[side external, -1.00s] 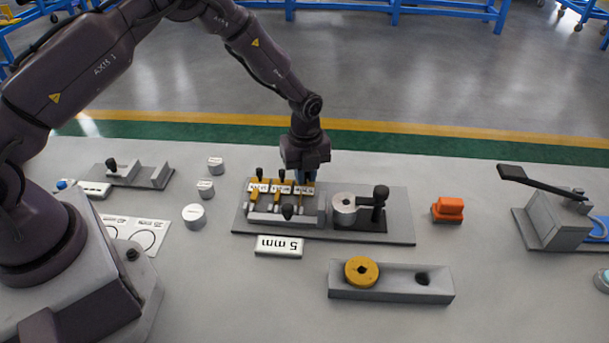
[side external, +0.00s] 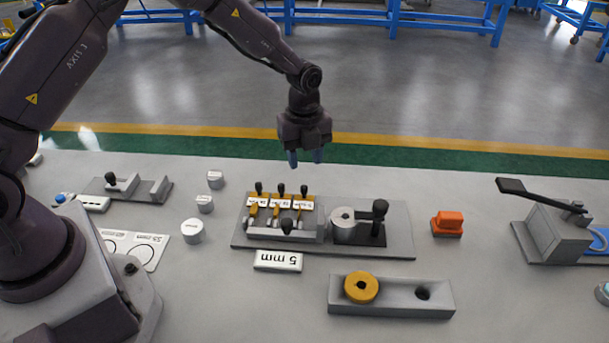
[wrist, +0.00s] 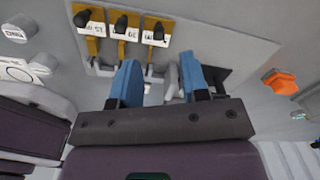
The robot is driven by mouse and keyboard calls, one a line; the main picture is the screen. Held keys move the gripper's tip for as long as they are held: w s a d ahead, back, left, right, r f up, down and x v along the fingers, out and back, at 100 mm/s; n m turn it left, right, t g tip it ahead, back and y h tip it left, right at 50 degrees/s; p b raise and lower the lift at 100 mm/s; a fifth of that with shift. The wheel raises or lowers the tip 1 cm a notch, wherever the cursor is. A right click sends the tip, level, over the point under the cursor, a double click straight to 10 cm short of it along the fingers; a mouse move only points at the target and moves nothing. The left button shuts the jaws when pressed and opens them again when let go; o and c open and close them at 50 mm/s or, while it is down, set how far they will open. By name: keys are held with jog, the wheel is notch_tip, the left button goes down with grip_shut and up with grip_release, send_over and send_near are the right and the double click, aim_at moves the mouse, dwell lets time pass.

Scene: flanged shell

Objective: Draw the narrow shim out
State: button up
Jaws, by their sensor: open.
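Several parts stand on a grey base plate (side external: 395,235). Three yellow shims with black knobs and white labels sit side by side in a grey rack: a left shim (side external: 252,211), a middle shim (side external: 276,212) and a right shim (side external: 299,214). The right one looks slightly slanted. Their labels are too small to read, so I cannot tell which is the narrow shim. The shims also show at the top of the wrist view (wrist: 95,45). My gripper (side external: 305,160) is open and empty, above and behind the right end of the rack, touching nothing.
Right of the rack stand a metal cylinder (side external: 343,232) and a black-knobbed post (side external: 380,212). A "5 mm" plate (side external: 278,261) lies in front. A grey block (side external: 390,303) holds a yellow disc (side external: 361,287). An orange block (side external: 447,223) and a lever press (side external: 555,228) stand right.

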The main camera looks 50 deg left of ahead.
jog(key=shift+r, duration=2.35)
jog(key=s+r+n+t, duration=0.2)
jog(key=s+r+n, duration=0.8)
jog(key=s, duration=0.3)
jog(key=s+r+n+t, duration=0.3)
jog(key=s+r+n, duration=0.7)
jog(key=s+n, duration=0.2)
jog(key=shift+s+t, duration=0.3)
jog(key=shift+s, duration=0.85)
